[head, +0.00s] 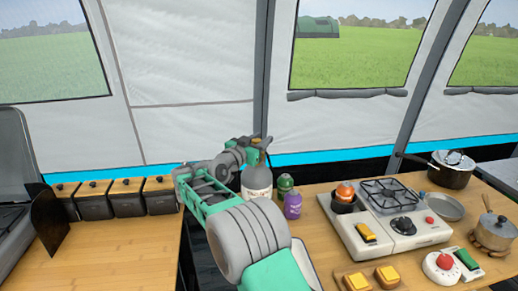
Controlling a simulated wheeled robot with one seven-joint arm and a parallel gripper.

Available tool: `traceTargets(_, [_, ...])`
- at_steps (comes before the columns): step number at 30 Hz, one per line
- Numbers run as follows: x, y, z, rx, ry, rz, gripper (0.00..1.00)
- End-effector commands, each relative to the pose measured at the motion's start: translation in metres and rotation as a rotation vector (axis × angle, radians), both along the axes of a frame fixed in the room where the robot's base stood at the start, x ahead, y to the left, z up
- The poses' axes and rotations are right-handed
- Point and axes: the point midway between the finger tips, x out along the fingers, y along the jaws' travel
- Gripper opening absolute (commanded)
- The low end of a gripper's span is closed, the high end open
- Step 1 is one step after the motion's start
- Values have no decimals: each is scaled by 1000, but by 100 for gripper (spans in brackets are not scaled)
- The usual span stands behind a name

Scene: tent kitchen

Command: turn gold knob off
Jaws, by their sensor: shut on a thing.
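A grey-white gas bottle (257,183) stands behind the left end of the right-hand counter. The gold knob (262,157) shows as a small brownish patch at the bottle's top, mostly hidden by my gripper. My gripper (262,145) is at the top of the bottle, shut on the gold knob. The knob's turned position is too small to tell. My green and grey arm reaches up from the bottom middle and hides part of the bottle's left side.
Small green (285,184) and purple (292,206) bottles stand close right of the gas bottle. A white stove (385,232) with a burner grate is further right. A row of dark boxes (128,198) lines the left counter. The tent wall is behind.

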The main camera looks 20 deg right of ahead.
Motion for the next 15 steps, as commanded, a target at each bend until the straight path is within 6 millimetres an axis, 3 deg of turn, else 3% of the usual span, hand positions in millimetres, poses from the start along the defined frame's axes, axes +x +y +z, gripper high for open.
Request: traceTargets(15, [-5, -5, 0, 0, 4, -235, 0])
